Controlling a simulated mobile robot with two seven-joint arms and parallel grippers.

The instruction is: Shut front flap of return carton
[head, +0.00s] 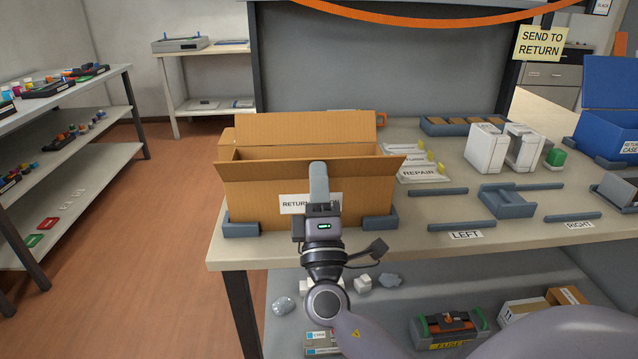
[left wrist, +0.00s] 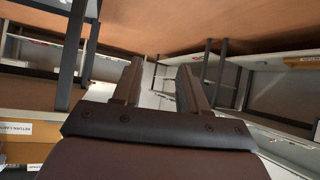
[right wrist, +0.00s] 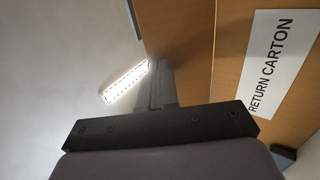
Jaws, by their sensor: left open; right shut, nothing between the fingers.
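The return carton (head: 258,206) stands on the table, held at its lower corners by grey corner blocks. Its front flap (head: 260,174) is up and leans outward toward me; its back flap (head: 300,128) stands up behind. The top is open between them. My right gripper (head: 318,168) is shut and empty, right at the front flap, in front of the label; I cannot tell whether it touches. In the right wrist view, its fingers (right wrist: 162,82) are together beside the brown cardboard (right wrist: 236,60) and the RETURN CARTON label (right wrist: 280,62). My left gripper (left wrist: 155,88) is open and empty, away from the carton.
REPAIR trays (head: 420,172) stand just right of the carton. White cartridges (head: 486,150), grey rails (head: 462,226) and a blue case (head: 606,132) are farther right. A shelf (head: 75,120) stands at left, with open floor (head: 165,240) between.

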